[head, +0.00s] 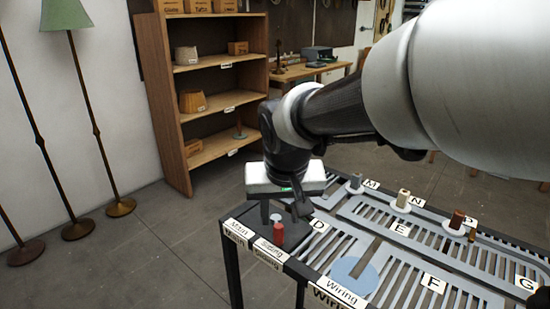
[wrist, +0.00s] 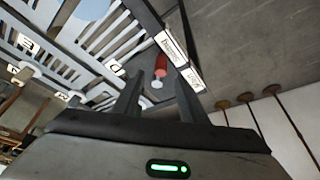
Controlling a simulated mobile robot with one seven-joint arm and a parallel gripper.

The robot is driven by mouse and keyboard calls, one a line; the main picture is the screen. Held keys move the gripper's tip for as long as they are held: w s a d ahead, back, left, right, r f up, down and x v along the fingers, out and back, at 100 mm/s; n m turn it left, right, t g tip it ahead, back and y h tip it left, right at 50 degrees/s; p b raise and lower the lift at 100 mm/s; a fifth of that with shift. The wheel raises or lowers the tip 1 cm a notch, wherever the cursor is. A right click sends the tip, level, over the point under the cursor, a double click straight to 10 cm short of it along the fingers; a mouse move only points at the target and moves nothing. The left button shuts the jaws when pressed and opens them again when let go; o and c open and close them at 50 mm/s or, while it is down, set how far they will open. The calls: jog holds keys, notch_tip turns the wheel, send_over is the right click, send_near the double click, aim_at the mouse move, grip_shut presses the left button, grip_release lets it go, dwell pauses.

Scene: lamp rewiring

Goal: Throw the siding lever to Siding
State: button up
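The siding lever (head: 278,233), with a red part and a small whitish end, stands on a dark plate at the near left corner of the slatted table. Labels reading Main (head: 237,230) and Siding (head: 268,250) lie along the edge beside it. I cannot tell clearly which label it leans towards. My gripper (head: 284,219) is above the lever, pointing down, its fingers apart. In the wrist view the lever (wrist: 161,68) shows between the open fingers (wrist: 157,88), with no visible contact. The Siding label (wrist: 172,47) and Main label (wrist: 192,80) show beside it.
The slatted table (head: 340,245) has lettered plates, a blue disc (head: 355,274) and several spools, one being a brown spool (head: 457,219). Floor lamps (head: 121,206) stand at left. A wooden shelf (head: 190,150) and a workbench (head: 300,70) are behind. Floor left of the table is clear.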

jog(key=p+v, duration=0.1)
jog(key=v, duration=0.9)
jog(key=shift+r, duration=0.35)
